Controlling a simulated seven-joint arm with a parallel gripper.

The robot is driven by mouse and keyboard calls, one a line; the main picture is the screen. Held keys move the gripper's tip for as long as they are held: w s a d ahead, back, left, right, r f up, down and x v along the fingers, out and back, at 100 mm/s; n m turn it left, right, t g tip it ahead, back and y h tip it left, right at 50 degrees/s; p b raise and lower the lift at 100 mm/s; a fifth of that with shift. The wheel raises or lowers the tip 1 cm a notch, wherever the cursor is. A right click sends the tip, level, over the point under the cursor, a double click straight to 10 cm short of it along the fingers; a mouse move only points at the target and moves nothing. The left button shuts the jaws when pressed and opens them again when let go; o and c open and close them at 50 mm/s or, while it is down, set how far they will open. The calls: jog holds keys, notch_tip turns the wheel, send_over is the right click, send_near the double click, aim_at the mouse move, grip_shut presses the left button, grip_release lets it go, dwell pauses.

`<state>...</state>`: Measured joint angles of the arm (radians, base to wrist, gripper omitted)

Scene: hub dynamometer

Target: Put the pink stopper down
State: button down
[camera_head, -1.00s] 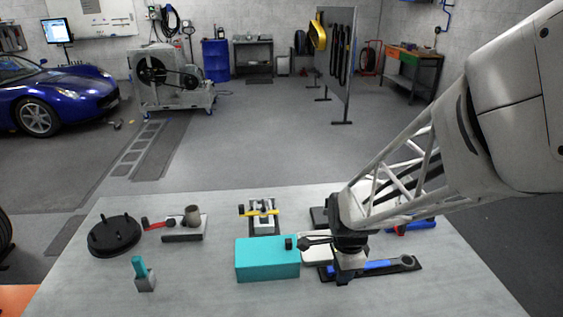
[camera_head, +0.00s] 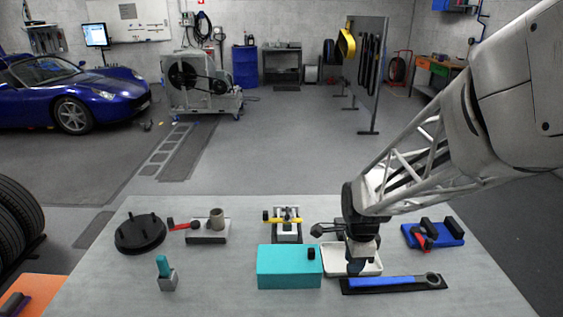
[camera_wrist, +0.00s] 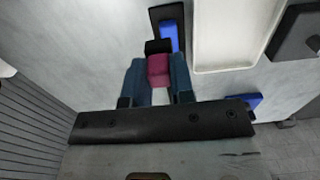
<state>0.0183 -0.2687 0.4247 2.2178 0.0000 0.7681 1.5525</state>
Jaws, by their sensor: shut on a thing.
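The pink stopper (camera_wrist: 158,70) is between the two dark blue fingers of my gripper (camera_wrist: 157,82) in the wrist view. The gripper is shut on it. A black piece (camera_wrist: 158,47) shows right beside the stopper; I cannot tell whether it is part of it. In the head view my gripper (camera_head: 357,266) points down in front of the white tray (camera_head: 373,270), near the left end of the black mat (camera_head: 440,285). The stopper cannot be made out there. I cannot tell the height above the table.
A blue-handled wrench (camera_head: 385,282) lies on the mat. A teal box (camera_head: 288,270) stands left of my gripper. A blue holder (camera_head: 450,240) with red and black items is at right. A black disc (camera_head: 140,233) is at far left. The front table between is fairly clear.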

jog(key=w+a+r, duration=0.4)
jog(key=w+a, duration=0.4)
jog(key=w, duration=0.4)
jog(key=w+a+r, duration=0.5)
jog(key=w+a, duration=0.3)
jog(key=w, duration=0.5)
jog(key=shift+f, duration=0.15)
jog(key=shift+f, duration=3.05)
jog(key=shift+f, duration=1.9)
jog(key=shift+f, duration=0.15)
